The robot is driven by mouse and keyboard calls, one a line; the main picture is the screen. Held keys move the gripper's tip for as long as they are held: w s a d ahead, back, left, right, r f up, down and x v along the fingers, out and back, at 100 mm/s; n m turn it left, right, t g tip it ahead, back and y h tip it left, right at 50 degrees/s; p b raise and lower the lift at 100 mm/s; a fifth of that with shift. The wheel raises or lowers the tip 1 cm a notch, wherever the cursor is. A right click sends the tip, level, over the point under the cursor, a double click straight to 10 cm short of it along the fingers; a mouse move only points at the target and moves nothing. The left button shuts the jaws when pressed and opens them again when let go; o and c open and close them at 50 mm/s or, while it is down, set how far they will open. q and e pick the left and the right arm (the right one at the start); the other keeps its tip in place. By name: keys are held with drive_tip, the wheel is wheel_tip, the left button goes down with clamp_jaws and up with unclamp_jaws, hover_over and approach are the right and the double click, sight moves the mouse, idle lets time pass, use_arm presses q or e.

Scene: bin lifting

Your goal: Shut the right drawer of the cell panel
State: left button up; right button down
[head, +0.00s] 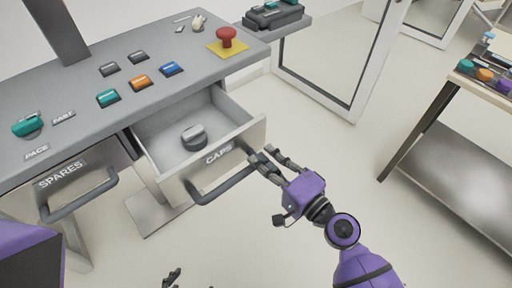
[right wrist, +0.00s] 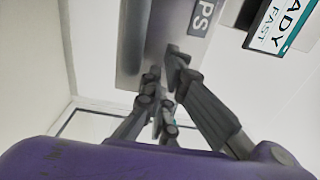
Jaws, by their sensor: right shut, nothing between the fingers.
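The right drawer, labelled CAPS (head: 228,158), is pulled open from the grey cell panel (head: 70,110). A grey cap-like object (head: 194,137) lies inside it. A dark bar handle (head: 222,186) runs along its front. My right gripper (head: 264,158) is shut and empty, with its fingertips at the right end of the drawer front, beside the handle. In the right wrist view the fingertips (right wrist: 162,75) are close to the drawer front (right wrist: 152,50); I cannot tell whether they touch. Dark tips of my left gripper (head: 173,278) show at the bottom edge, mostly cut off.
The SPARES drawer (head: 75,185) at left has its own handle. The panel top carries several coloured buttons and a red mushroom button (head: 227,37) on a yellow plate. A side table (head: 450,120) stands at right. Floor in front of the open drawer is clear.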

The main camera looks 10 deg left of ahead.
sight(249, 144)
drive_tip(key=shift+x, duration=1.2)
drive_tip(key=shift+w+a, duration=0.2)
drive_tip(key=shift+a, duration=0.15)
use_arm(q)
drive_tip(key=shift+s+r, duration=0.3)
drive_tip(key=shift+s, duration=0.05)
drive_tip(key=shift+w, duration=0.15)
use_arm(e)
drive_tip(key=shift+w, duration=0.1)
